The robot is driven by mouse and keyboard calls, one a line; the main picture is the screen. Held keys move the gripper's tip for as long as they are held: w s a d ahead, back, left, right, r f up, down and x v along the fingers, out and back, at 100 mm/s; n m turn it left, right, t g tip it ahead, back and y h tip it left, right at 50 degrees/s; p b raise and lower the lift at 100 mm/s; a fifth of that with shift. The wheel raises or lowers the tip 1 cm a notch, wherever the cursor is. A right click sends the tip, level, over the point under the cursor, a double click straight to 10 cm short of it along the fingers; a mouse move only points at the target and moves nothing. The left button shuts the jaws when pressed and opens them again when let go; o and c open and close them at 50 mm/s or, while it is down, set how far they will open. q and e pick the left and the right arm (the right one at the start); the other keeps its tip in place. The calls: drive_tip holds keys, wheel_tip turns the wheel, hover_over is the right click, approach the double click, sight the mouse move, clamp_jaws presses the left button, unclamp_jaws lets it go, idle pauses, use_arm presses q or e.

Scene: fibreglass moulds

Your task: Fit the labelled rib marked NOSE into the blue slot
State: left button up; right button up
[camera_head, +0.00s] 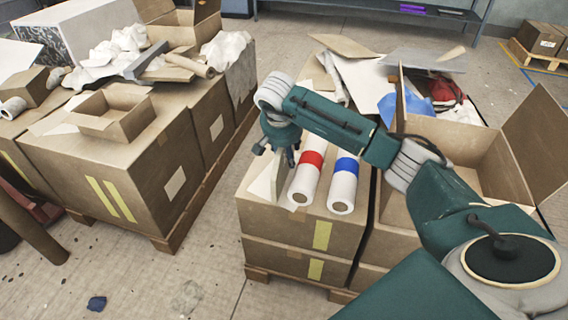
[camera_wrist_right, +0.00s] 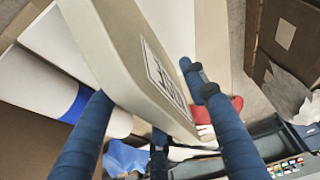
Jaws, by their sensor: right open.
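A pale beige rib (camera_wrist_right: 120,55) with a white printed label (camera_wrist_right: 162,76) stands between the fingers of my right gripper (camera_wrist_right: 150,98) in the right wrist view. The label is seen at a steep angle and I cannot read it. My right gripper (camera_head: 288,156) is open, with its blue fingers on both sides of the rib; I cannot tell whether they touch it. In the head view the rib (camera_head: 279,178) shows as a thin pale edge under the gripper, left of the rolls, on a cardboard box. I see no blue slot. My left gripper is not in view.
Two white rolls, one with a red band (camera_head: 309,172) and one with a blue band (camera_head: 345,176), lie close right of the rib. An open carton (camera_head: 470,150) stands to the right. Boxes with crumpled paper (camera_head: 120,140) stand left, across a clear floor gap.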

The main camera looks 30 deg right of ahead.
drive_tip(key=shift+r, duration=0.1)
drive_tip(key=shift+c, duration=0.3)
clamp_jaws()
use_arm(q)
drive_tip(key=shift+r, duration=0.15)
use_arm(e)
drive_tip(key=shift+r, duration=0.15)
wheel_tip(320, 180, up, 5)
drive_tip(key=p, duration=0.5)
drive_tip(key=shift+r, duration=0.2)
wheel_tip(320, 180, up, 4)
drive_tip(key=p, duration=0.3)
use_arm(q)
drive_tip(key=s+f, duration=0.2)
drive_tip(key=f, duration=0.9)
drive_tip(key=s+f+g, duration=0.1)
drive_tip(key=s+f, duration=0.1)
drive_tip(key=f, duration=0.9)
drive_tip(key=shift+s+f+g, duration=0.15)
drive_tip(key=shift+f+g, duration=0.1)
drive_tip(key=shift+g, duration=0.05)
use_arm(e)
drive_tip(key=shift+a+r, duration=0.1)
drive_tip(key=shift+r, duration=0.15)
